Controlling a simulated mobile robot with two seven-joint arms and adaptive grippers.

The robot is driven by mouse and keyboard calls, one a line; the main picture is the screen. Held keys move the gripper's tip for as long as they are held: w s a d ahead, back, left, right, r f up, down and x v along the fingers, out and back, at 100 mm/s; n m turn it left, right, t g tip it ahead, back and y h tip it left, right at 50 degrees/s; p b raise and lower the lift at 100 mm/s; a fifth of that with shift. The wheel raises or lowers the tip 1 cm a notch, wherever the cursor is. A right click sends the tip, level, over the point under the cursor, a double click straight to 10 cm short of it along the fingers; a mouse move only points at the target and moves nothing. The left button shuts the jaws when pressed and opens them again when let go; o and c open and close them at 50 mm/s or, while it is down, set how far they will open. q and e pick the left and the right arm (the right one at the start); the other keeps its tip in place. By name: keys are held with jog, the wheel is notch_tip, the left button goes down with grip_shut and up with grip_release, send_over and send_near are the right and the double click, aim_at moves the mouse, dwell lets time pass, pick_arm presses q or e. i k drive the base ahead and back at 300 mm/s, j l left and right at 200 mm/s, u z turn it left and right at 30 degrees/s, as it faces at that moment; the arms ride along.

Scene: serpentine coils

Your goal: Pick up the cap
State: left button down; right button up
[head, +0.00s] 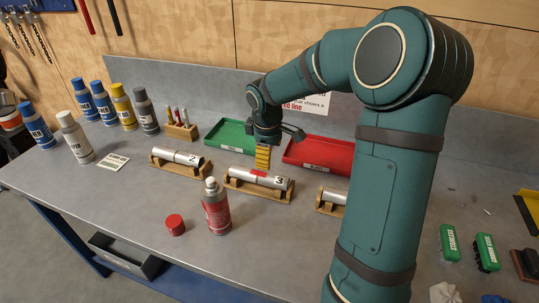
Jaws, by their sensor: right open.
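A red cap (175,224) sits on the grey bench near its front edge. It stands just left of an upright red spray can (216,207), whose white nozzle is bare. My right gripper (270,152) is open, with a yellow ribbed pad on the finger that shows best. It is up and to the right of the cap in the picture, well apart from it, near the far side of the tube marked 3. I see nothing between its fingers. My left gripper is not in view.
Tubes marked 2 (177,156) and 3 (258,179) lie on wooden cradles behind the can. A green tray (226,130) and a red tray (308,150) are at the back. Several spray cans stand at left.

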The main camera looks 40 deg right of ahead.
aim_at(174, 224)
jog(key=k+j, duration=0.35)
jog(key=j, duration=0.15)
jog(key=k+j, duration=0.4)
jog(key=j, duration=0.1)
